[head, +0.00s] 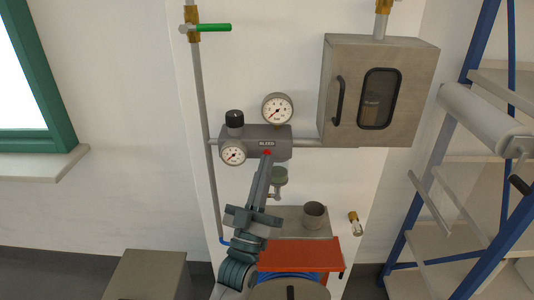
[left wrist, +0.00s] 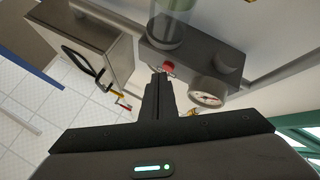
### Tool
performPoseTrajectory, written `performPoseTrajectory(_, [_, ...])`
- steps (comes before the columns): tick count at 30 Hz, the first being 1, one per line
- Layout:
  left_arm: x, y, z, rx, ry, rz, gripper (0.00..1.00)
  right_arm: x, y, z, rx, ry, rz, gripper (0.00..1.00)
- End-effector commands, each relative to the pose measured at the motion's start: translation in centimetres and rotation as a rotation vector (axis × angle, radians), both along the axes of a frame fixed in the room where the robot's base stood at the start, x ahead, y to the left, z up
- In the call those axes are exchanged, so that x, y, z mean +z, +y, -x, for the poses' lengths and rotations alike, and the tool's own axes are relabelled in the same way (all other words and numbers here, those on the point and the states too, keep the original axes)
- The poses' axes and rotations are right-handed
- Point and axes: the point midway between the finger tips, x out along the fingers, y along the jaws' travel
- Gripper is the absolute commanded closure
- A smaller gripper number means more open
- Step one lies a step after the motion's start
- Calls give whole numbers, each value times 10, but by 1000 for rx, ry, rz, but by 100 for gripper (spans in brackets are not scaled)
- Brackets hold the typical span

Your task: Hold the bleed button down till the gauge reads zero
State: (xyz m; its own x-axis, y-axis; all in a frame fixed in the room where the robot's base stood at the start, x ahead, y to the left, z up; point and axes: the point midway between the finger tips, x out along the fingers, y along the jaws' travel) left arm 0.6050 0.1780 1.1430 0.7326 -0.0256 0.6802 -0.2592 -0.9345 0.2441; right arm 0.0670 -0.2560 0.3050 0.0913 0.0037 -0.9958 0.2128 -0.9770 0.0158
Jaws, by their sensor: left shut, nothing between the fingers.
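The bleed button (head: 267,153) is a small red button on the grey manifold block (head: 283,141), by the label "BLEED". It also shows red in the left wrist view (left wrist: 168,66). A round white gauge (head: 277,108) stands on top of the block, and a second gauge (head: 233,153) is at its left end. Their needles are too small to read surely. My left gripper (head: 266,161) is shut and empty, its fingertips right at the button. In the left wrist view the fingertips (left wrist: 160,76) lie just beside the button; I cannot tell whether they touch it. My right gripper is out of view.
A black knob (head: 235,118) sits on the block's left end. A grey cabinet (head: 338,91) hangs at the right, and a green-handled valve (head: 213,27) is at upper left. Below are a grey cup (head: 314,215) and an orange-red panel (head: 300,258). Blue-framed shelving (head: 480,165) stands right.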

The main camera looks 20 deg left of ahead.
Motion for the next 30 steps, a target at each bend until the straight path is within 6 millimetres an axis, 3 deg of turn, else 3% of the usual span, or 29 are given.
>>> performPoseTrajectory(19, [1, -3, 10, 0, 0, 0, 100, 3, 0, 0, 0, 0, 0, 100])
performPoseTrajectory(30, [1, -11, 37, 0, 1, 0, 100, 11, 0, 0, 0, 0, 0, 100])
